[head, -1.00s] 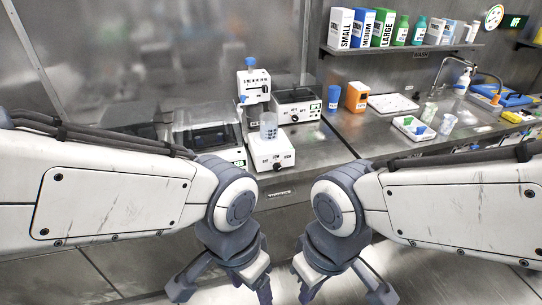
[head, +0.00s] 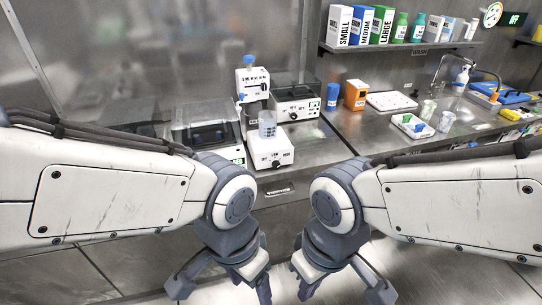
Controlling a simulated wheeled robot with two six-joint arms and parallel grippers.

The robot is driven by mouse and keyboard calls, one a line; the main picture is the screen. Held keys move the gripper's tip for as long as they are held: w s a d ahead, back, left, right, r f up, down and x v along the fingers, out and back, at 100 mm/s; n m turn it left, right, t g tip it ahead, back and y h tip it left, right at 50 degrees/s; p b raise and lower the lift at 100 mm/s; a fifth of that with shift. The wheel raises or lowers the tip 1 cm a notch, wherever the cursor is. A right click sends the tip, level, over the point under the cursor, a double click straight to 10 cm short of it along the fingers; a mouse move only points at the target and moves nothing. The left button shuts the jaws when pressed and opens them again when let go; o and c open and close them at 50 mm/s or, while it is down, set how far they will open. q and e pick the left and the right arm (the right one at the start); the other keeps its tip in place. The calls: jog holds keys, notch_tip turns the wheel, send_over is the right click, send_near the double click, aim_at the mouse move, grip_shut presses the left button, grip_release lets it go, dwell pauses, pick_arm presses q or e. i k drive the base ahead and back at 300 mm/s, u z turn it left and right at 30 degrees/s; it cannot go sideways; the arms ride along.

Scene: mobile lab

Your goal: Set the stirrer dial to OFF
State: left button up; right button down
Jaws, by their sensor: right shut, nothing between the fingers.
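The stirrer (head: 262,159) is a white box on the bench, left of centre. A dark round dial (head: 276,163) is on its front face, among small labels. The dial's pointer is too small to read. A clear beaker (head: 267,124) stands on the stirrer. My left gripper (head: 220,288) and right gripper (head: 343,288) hang low at the bottom of the view, in front of the bench and well apart from the dial. The right gripper is shut and empty. The left gripper's fingertips are partly cut off, so its state is unclear.
A white device with a blue top (head: 253,84) and a box-shaped device (head: 296,104) stand behind the stirrer. A balance-like device (head: 205,130) is left of it. Blue and orange containers (head: 355,95) and a tray (head: 411,126) are to the right. Bench in front of these is clear.

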aim_at(276, 165)
jog(key=k, duration=0.5)
jog(key=z, duration=1.8)
jog(key=i, duration=1.2)
jog(key=u, duration=2.45)
